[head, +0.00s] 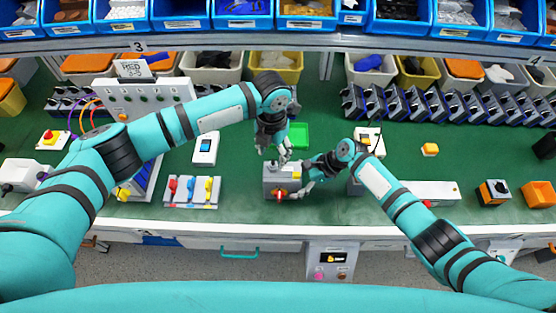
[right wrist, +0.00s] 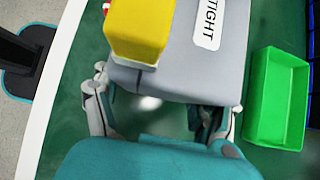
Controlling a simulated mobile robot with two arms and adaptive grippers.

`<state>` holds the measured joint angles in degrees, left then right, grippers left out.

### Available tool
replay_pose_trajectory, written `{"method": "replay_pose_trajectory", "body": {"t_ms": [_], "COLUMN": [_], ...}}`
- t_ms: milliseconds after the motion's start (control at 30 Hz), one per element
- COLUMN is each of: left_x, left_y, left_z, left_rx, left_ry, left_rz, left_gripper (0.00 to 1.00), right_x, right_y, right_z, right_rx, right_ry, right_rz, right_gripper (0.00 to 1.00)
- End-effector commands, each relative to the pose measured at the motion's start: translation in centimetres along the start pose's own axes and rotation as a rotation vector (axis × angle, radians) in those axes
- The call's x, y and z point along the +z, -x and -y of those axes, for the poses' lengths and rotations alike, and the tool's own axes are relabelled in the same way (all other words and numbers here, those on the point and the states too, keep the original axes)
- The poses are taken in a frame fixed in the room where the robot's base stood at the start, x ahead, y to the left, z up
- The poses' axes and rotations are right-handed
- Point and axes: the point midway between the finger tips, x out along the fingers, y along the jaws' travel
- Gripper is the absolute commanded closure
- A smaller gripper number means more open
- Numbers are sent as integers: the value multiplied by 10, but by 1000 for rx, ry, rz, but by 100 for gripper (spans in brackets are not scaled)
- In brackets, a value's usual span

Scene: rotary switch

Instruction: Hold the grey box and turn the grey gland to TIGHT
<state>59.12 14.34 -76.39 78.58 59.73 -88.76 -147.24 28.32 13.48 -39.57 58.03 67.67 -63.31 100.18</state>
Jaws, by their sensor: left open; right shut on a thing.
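The grey box (head: 271,185) stands on the green bench near its front edge, with a red part at its front. In the right wrist view the box (right wrist: 187,65) shows a "TIGHT" label and a yellow block (right wrist: 140,28). My right gripper (head: 301,184) is shut on the box from the right; its fingers (right wrist: 155,108) lie on either side of it in the right wrist view. My left gripper (head: 280,155) is open, pointing down just above the back of the box. I cannot make out the grey gland or its setting; the left gripper covers part of that area.
A green tray (head: 299,135) lies just behind the box. A rack with red, blue and yellow switches (head: 192,191) lies to the left, and a white meter (head: 205,149) behind that. Bins line the back. The bench is clear between rack and box.

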Motion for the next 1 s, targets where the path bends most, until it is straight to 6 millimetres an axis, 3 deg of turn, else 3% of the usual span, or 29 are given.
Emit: {"method": "replay_pose_trajectory", "body": {"t_ms": [400,433,633,1000], "left_x": [0,0,0,0], "left_y": [10,10,10,10], "left_z": [0,0,0,0], "left_rx": [0,0,0,0], "left_ry": [0,0,0,-1], "left_rz": [0,0,0,0], "left_gripper": [48,48,48,48], "right_x": [-1,-1,0,0], "right_y": [0,0,0,6], "right_z": [0,0,0,0], "right_rx": [1,1,1,-2], "right_ry": [0,0,0,1], "right_rz": [-1,-1,-1,0], "right_gripper": [63,27,1,0]}}
